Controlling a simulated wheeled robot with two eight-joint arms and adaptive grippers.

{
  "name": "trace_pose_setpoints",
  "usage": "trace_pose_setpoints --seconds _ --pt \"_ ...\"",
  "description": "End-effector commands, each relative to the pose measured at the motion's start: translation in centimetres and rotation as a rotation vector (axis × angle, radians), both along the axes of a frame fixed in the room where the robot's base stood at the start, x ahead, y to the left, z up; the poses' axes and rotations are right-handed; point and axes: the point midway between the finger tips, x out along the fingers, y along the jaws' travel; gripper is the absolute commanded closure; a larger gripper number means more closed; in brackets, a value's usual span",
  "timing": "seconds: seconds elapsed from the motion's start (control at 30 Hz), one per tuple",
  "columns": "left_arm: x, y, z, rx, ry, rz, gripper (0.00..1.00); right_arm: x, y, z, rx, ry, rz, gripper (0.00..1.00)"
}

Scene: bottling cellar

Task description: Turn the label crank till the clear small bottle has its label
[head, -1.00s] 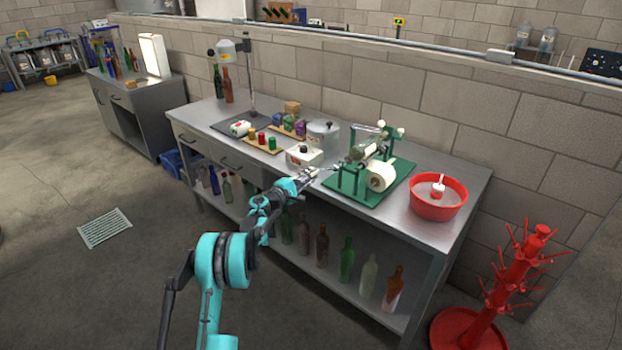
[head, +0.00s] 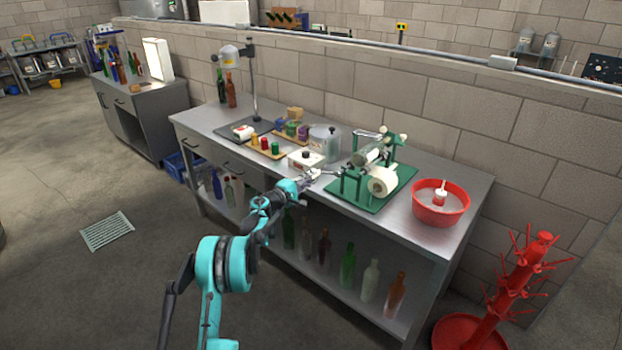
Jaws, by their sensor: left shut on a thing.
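The green labelling machine (head: 351,190) stands on the steel bench, with a white label roll (head: 382,181) at its front right. The clear small bottle (head: 368,156) lies across the machine's top; whether it bears a label is too small to tell. The label crank (head: 331,172) sticks out from the machine's left side. My left gripper (head: 314,175) reaches over the bench's front edge and is shut on the crank's handle, which its fingers mostly hide. My right gripper is out of view.
A red basin (head: 437,215) stands right of the machine. A white box (head: 301,160) and a grey pot (head: 324,141) stand close behind my left gripper. A red bottle tree (head: 505,285) stands on the floor at right. Several bottles fill the lower shelf.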

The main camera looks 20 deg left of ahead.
Motion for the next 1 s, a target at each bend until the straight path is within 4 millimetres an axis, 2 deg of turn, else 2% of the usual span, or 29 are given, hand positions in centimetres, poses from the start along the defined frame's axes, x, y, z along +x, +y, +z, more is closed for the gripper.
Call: trace_pose_setpoints --seconds 0.13,0.17,0.2,0.23,0.5,0.63,0.77,1.0 --pt "0.0 -0.1 0.0 -0.001 0.000 -0.001 1.00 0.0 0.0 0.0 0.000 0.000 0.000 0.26" --pt "0.0 -0.1 0.0 -0.001 0.000 -0.001 0.76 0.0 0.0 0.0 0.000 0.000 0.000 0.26" --pt "0.0 -0.1 0.0 -0.001 0.000 -0.001 0.65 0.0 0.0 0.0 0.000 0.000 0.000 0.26" --pt "0.0 -0.1 0.0 -0.001 0.000 -0.001 0.63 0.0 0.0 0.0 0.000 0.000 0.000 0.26" --pt "0.0 0.0 0.0 -0.001 0.000 0.000 0.63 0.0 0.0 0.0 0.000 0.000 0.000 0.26" --pt "-0.8 0.4 0.0 -0.001 0.001 0.002 0.63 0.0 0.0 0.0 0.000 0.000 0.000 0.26" --pt "-2.9 1.1 0.1 -0.001 0.001 0.002 0.63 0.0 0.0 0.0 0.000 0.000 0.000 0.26" --pt "-7.9 2.9 0.1 -0.002 0.001 0.001 0.63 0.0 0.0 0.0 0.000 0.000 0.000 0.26"
